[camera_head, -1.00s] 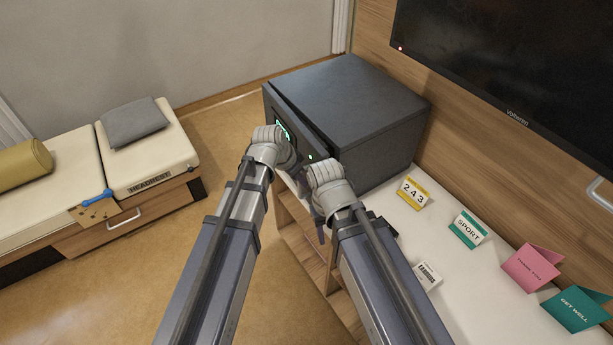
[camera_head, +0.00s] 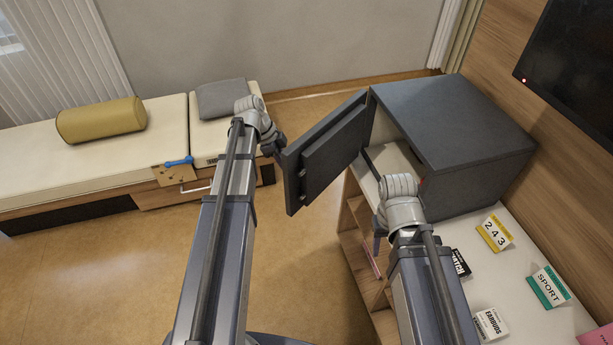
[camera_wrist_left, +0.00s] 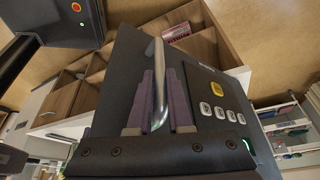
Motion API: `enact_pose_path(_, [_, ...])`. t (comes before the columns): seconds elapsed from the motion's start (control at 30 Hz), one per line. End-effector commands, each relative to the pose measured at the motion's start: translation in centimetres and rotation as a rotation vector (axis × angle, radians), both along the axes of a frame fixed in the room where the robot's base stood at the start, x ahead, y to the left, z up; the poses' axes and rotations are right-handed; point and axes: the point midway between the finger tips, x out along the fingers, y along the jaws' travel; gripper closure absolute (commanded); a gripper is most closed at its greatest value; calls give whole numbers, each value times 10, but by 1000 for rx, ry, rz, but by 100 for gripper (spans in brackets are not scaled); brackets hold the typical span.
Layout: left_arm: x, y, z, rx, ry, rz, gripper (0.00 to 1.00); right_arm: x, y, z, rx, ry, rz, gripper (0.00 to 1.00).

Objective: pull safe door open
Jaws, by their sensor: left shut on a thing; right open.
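The dark grey safe (camera_head: 465,145) stands on the white cabinet top at the right of the head view. Its door (camera_head: 325,155) stands swung wide open to the left, its inner face toward the head camera. My left gripper (camera_head: 274,147) is at the door's outer far side. In the left wrist view the left gripper (camera_wrist_left: 160,105) is shut on the silver door handle (camera_wrist_left: 157,60), beside a keypad (camera_wrist_left: 215,100). My right gripper (camera_head: 379,232) is open in front of the safe's opening, apart from the door. The arm partly hides the safe's inside.
The cabinet top (camera_head: 545,325) holds a yellow 243 card (camera_head: 494,233), a SPORT card (camera_head: 549,286) and small boxes. Open cabinet shelves (camera_head: 352,245) lie below the safe. A couch (camera_head: 75,170) stands left; the floor between (camera_head: 300,260) is clear.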

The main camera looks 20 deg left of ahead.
Motion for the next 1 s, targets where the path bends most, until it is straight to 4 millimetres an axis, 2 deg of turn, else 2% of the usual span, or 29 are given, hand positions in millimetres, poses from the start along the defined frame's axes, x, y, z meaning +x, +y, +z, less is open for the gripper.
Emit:
enact_pose_path(0.03, [13,16,0,1,3,6,100,0,0,0,0,0,0,50])
enact_pose_path(0.1, [23,32,0,2,2,6,100,0,0,0,0,0,0,50])
enact_pose_path(0.4, [63,79,0,2,2,3,100,0,0,0,0,0,0,50])
enact_pose_path(0.7, [83,97,0,2,2,3,100,0,0,0,0,0,0,50])
enact_pose_path(1.0, [87,100,0,1,1,3,100,0,0,0,0,0,0,50])
